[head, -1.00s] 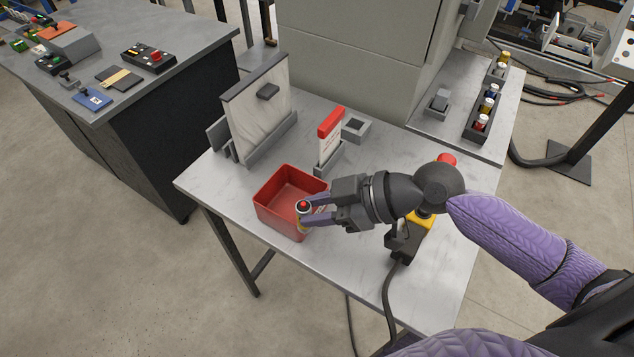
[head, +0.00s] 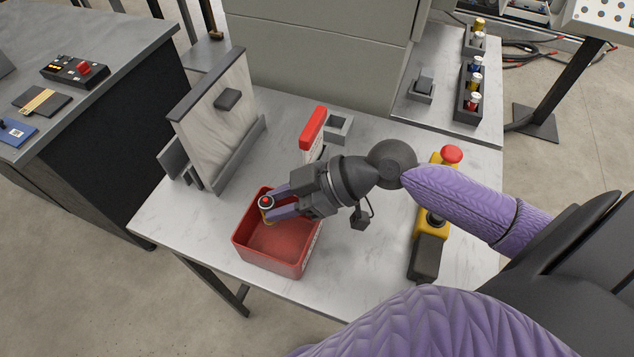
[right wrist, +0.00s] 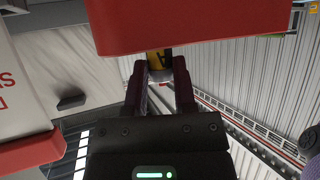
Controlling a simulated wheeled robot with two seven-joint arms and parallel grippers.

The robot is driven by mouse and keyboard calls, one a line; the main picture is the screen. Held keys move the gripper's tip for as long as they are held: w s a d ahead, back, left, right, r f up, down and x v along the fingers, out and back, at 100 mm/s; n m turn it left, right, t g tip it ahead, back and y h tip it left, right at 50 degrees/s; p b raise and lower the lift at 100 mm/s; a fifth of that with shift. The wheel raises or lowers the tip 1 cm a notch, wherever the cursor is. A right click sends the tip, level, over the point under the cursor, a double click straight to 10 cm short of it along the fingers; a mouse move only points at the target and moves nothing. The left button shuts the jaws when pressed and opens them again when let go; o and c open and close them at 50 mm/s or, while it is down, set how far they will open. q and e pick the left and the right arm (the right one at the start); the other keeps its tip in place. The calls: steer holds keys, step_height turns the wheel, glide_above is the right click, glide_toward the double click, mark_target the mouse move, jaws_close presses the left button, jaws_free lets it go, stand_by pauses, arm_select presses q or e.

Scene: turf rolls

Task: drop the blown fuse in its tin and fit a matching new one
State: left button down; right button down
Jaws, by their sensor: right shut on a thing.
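My right gripper (head: 277,206) is shut on a small fuse (head: 267,201) with a red-centred dark cap. It holds the fuse at the back left of the open red tin (head: 297,262); I cannot tell how far it is above or below the rim. The tin's visible floor looks empty. In the right wrist view the fuse (right wrist: 159,60) shows a yellow and black band between the fingers, partly hidden by a red surface. My left gripper is out of view.
A yellow control box with a red button (head: 452,154) stands right of my gripper. A tilted panel in a grey stand (head: 213,115) is left, and a red-topped card (head: 313,128) behind my gripper. A grey square holder (head: 342,126) is beside it.

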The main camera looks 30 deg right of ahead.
steer(key=shift+c, duration=1.8)
jaws_free()
steer(key=shift+r, duration=0.1)
steer(key=p+v, duration=0.1)
steer(key=v, duration=0.9)
steer(key=shift+p, duration=0.4)
steer(key=shift+a, duration=0.1)
